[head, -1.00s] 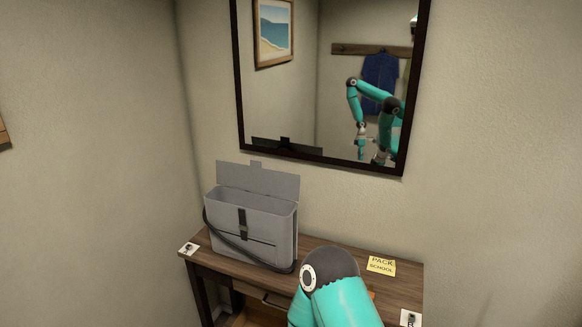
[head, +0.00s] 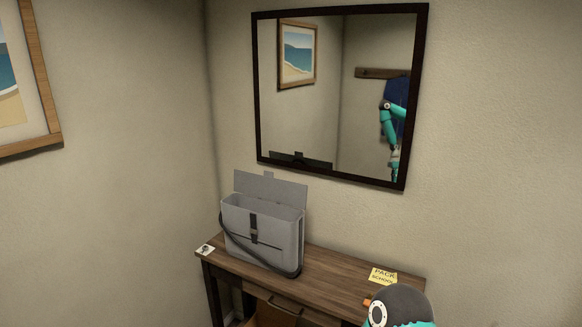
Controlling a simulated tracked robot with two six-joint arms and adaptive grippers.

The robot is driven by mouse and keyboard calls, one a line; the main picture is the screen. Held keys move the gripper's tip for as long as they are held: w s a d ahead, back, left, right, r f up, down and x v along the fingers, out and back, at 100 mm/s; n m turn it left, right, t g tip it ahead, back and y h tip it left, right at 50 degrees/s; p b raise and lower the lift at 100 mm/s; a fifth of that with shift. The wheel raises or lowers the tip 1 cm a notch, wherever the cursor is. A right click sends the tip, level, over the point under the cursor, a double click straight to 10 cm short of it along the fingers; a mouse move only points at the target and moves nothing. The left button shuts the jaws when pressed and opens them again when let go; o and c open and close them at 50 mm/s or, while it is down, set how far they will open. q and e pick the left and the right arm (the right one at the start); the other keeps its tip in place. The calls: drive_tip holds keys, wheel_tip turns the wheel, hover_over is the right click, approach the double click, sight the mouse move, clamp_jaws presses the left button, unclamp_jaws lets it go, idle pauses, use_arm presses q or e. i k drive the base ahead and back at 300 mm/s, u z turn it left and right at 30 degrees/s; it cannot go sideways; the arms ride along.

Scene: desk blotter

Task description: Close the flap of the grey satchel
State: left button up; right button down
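The grey satchel (head: 275,238) stands upright on the left part of the wooden desk in the head view. Its flap (head: 270,189) is raised up behind the open top. A dark buckle strap (head: 254,229) is on its front, and a dark shoulder strap hangs around its left side and front. One teal arm of mine shows at the bottom right, apart from the satchel. Neither gripper can be made out in this view.
The wooden desk (head: 336,279) has clear top between the satchel and a yellow note (head: 383,276). A dark-framed mirror (head: 338,98) hangs above. A picture (head: 25,85) hangs at left.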

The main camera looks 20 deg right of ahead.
sight(264, 187)
drive_tip(key=z, duration=0.15)
drive_tip(key=i, duration=1)
drive_tip(key=u, duration=0.05)
